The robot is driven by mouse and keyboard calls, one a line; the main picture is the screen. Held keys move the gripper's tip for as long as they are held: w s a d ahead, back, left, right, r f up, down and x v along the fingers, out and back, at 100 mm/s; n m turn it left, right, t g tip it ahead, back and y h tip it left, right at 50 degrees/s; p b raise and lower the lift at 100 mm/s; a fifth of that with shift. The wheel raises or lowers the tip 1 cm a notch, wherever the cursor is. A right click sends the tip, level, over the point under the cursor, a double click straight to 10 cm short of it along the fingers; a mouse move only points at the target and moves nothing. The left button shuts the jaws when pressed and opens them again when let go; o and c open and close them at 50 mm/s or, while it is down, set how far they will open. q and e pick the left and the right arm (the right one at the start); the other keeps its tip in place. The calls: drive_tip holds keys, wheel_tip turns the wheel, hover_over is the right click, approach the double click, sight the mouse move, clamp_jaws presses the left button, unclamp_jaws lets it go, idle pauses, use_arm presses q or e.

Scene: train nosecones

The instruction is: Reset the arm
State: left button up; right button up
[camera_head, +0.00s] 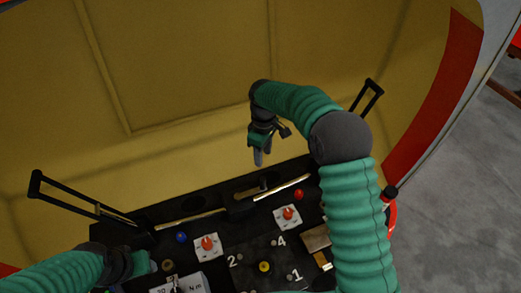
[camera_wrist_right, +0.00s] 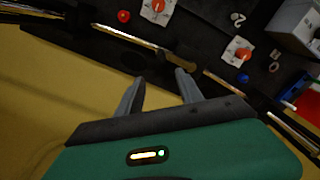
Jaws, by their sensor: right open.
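My right arm, in a green ribbed sleeve, rises from the lower right in the head view and bends over at the top. Its gripper (camera_head: 258,160) points down above the far edge of the black panel (camera_head: 205,255). In the right wrist view the two grey fingers of this gripper (camera_wrist_right: 160,88) stand apart with nothing between them. My left arm comes in at the lower left, and its gripper (camera_head: 145,265) is low over the panel's left side. Its fingers are too small and cut off to read.
The panel carries orange-red knobs on white plates (camera_head: 207,245), a blue button (camera_head: 181,237), a red button (camera_head: 299,194) and a yellow knob (camera_head: 264,267). A yellow wall (camera_head: 180,80) rises behind.

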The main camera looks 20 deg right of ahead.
drive_tip(key=s+a+m+t, duration=0.1)
drive_tip(key=s+m, duration=0.7)
drive_tip(key=s, duration=1.5)
drive_tip(key=shift+s+a+f+t, duration=0.15)
drive_tip(key=shift+s+a+t, duration=0.25)
drive_tip(key=shift+t, duration=0.4)
